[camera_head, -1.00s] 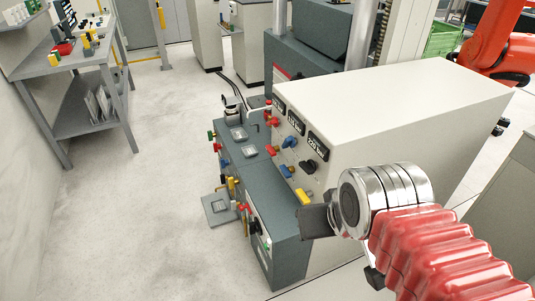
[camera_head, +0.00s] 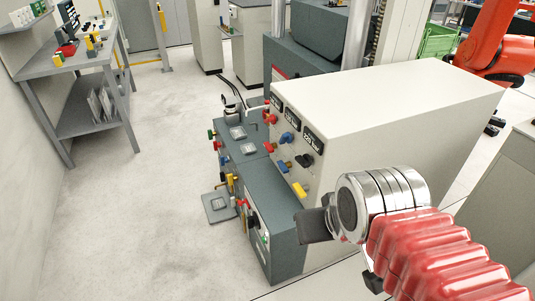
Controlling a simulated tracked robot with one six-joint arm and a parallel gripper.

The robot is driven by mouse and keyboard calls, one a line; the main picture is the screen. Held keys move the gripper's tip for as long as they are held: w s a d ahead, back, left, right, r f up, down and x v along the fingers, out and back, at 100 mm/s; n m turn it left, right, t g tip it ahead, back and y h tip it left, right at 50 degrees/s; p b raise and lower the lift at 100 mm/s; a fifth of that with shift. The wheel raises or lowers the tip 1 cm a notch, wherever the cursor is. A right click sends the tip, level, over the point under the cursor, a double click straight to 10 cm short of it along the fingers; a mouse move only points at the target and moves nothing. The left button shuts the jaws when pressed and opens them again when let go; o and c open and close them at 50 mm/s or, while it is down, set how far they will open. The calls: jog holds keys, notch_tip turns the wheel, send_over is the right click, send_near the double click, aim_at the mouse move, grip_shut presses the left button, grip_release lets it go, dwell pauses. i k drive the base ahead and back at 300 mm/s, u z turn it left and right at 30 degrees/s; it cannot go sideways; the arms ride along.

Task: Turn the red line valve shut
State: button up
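Several coloured valve handles sit on the front panel of the white cabinet (camera_head: 400,115). One red handle (camera_head: 271,118) is at the panel's upper left, and another red handle (camera_head: 285,151) is lower, beside blue handles (camera_head: 288,138). A black handle (camera_head: 304,160) and a yellow handle (camera_head: 300,189) are nearer me. I cannot tell which red handle is the line valve. My gripper (camera_head: 316,225), a dark piece on a shiny metal wrist, is in front of the cabinet, to the lower right of the handles and apart from the red ones. Its fingers are not clearly separable.
A low grey cabinet (camera_head: 277,218) with more handles and a control panel stands below the white cabinet's panel. A grey plate (camera_head: 218,207) lies on the floor beside it. A grey bench (camera_head: 90,62) stands at left. The floor between is clear.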

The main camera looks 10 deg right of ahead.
aim_at(270, 148)
jog(key=k, duration=0.5)
jog(key=u, duration=0.55)
jog(key=i, duration=0.8)
jog(key=u, duration=0.95)
jog(key=i, duration=1.65)
jog(key=z, duration=0.7)
jog(key=i, duration=1)
jog(key=z, duration=0.6)
